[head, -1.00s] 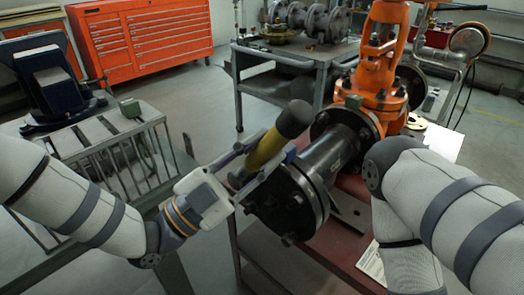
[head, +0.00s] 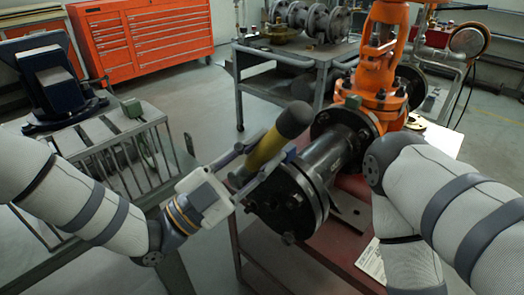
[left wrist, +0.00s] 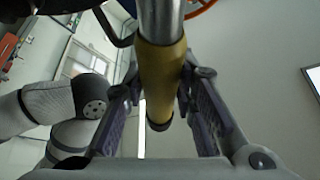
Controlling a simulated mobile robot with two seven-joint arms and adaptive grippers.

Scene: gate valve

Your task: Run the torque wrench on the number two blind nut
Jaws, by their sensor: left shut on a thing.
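The torque wrench (head: 268,150) has a yellow grip and a dark rounded end that points up and to the right in the head view. My left gripper (head: 260,163) is shut on its yellow part; the left wrist view shows the yellow grip (left wrist: 161,65) between both fingers, with a bare metal shaft above it. The dark blind flange (head: 285,205) with several nuts closes the pipe end just below and beside the gripper. The wrench's working end is hidden behind the gripper, so contact with a nut cannot be told. No number shows on the nuts. My right gripper is out of view.
The orange gate valve (head: 375,75) stands behind the pipe on a red bench (head: 250,240). My right arm fills the right side. A grey slatted table (head: 115,150) with a dark blue device is at left. A grey cart (head: 285,85) and red tool cabinet (head: 145,40) stand behind.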

